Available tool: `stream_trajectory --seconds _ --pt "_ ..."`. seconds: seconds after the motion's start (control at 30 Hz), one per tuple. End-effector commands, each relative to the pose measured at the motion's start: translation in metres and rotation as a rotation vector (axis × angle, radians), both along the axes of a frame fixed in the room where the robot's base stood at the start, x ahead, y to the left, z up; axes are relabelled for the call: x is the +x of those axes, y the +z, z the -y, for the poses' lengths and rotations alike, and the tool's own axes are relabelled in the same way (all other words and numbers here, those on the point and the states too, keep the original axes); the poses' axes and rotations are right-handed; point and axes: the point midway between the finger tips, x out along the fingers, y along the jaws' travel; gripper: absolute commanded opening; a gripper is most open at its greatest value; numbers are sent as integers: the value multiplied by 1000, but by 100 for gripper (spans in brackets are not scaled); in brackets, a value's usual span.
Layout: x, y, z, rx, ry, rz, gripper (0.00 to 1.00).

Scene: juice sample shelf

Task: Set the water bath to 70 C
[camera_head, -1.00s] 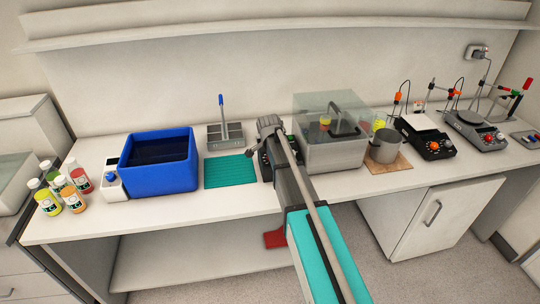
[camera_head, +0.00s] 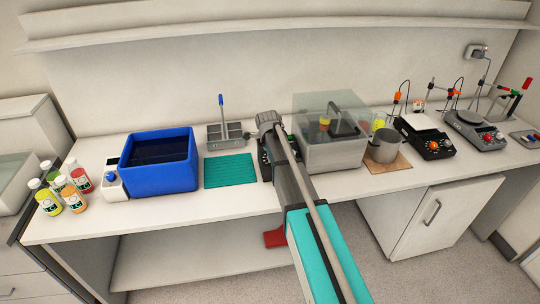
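A grey tank with a clear lid (camera_head: 336,150), which looks like the water bath, stands right of centre on the bench. A yellow-topped item and a dark handle show through or on its lid. A dark control unit (camera_head: 265,166) is partly visible at the tank's left, mostly behind my arm. My gripper (camera_head: 268,122) is at the end of my arm, just left of the tank and over or near this unit. Its fingers are too small and hidden to tell open from shut. Any dial or temperature display is hidden or unreadable.
A blue tub (camera_head: 180,180), a teal mat (camera_head: 231,171) and a grey caddy (camera_head: 215,142) stand left of my arm. Several bottles (camera_head: 72,199) stand far left. A metal pot (camera_head: 383,151) and two dark-based devices (camera_head: 432,146) (camera_head: 475,136) stand right. A shelf (camera_head: 250,37) runs above.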

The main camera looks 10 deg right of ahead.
Motion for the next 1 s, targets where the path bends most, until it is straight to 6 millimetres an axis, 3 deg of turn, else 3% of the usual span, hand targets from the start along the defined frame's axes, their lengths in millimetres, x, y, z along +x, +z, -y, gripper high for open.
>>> stream_trajectory --seconds 0.57,0.6,0.8,1.0 --pt "0 0 0 15 -52 1 0" --pt "0 0 0 15 -51 0 49" --pt "0 0 0 15 -51 0 82" --pt "0 0 0 14 -51 0 82"
